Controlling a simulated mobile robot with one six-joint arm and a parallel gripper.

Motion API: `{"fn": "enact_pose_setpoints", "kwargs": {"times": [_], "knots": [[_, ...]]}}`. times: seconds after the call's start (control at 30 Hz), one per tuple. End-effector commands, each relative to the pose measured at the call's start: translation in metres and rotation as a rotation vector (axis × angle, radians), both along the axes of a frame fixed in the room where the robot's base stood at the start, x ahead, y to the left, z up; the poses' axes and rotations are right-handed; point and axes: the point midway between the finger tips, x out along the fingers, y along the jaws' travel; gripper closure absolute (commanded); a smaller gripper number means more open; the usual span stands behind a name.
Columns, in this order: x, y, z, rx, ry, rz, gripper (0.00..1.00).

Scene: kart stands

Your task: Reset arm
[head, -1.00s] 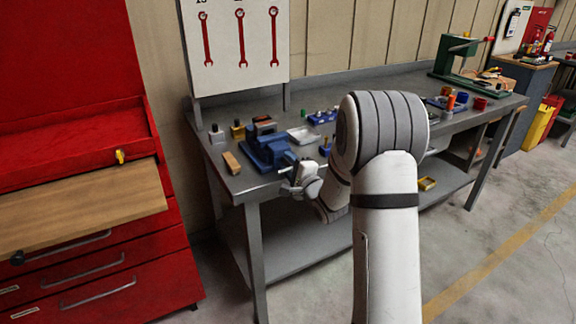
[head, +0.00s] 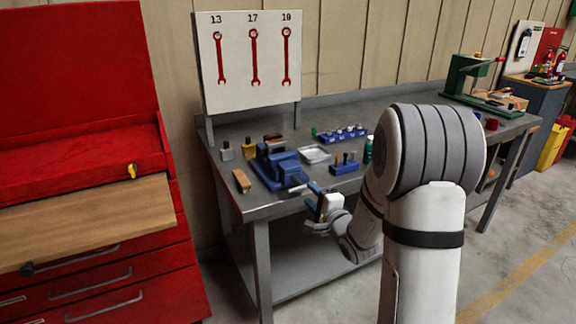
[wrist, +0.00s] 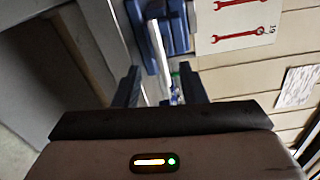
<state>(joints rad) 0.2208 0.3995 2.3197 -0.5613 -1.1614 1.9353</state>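My arm (head: 425,230) rises at the right of the head view and bends down towards the front of the workbench (head: 282,206). My gripper (head: 304,191) is at the bench's front edge, close to the blue vise (head: 277,164). In the wrist view my gripper (wrist: 163,82) has its two dark fingers apart, with nothing held between them. The blue vise also shows beyond the fingers in the wrist view (wrist: 166,30). In the head view I cannot tell whether the gripper touches the vise.
A white board (head: 268,85) with red wrenches stands behind the bench. Blue holders (head: 343,135), a small white tray (head: 314,154) and a wooden-handled tool (head: 241,181) lie on the bench. A red tool cabinet (head: 110,285) with a wooden top stands left. Floor is clear at lower right.

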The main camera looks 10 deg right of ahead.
Motion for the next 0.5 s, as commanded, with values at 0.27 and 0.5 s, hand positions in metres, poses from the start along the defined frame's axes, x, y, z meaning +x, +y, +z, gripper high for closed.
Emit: {"fn": "enact_pose_setpoints", "kwargs": {"times": [0.27, 0.5], "knots": [[-0.03, -0.012, 0.038, -0.544, 0.188, -0.081, 0.62], [-0.1, -0.019, 0.061, -0.998, 0.448, 0.034, 0.62]]}}
